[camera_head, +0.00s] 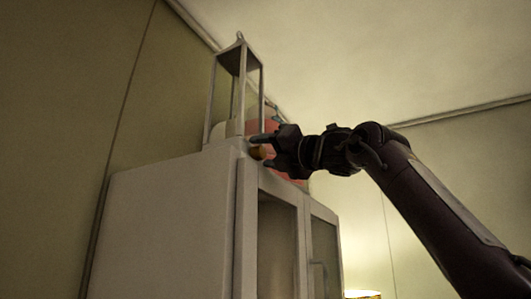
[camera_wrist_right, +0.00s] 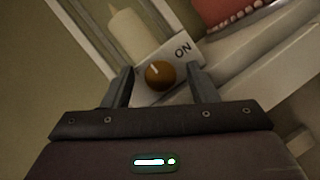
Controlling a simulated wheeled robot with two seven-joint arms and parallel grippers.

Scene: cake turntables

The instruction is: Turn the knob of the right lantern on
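The white lantern (camera_head: 236,60) stands upright on top of a white cabinet, with a pale candle inside. It also shows at the top of the right wrist view, where the candle (camera_wrist_right: 128,35) is seen. Its round orange-brown knob (camera_wrist_right: 159,74) is on the base front, beside the letters "ON" (camera_wrist_right: 183,48). The knob's white mark points up and slightly left in that view, not toward "ON". My right gripper (camera_head: 261,151) is open, with a finger on each side of the knob. Gaps show between knob and fingers. My left gripper is not in view.
The cabinet (camera_head: 165,225) has glass-fronted doors below. A reddish cake (camera_wrist_right: 225,10) on a stand sits close to the lantern's right, partly hidden behind my gripper in the head view. A lit lamp (camera_head: 362,294) is low at the right.

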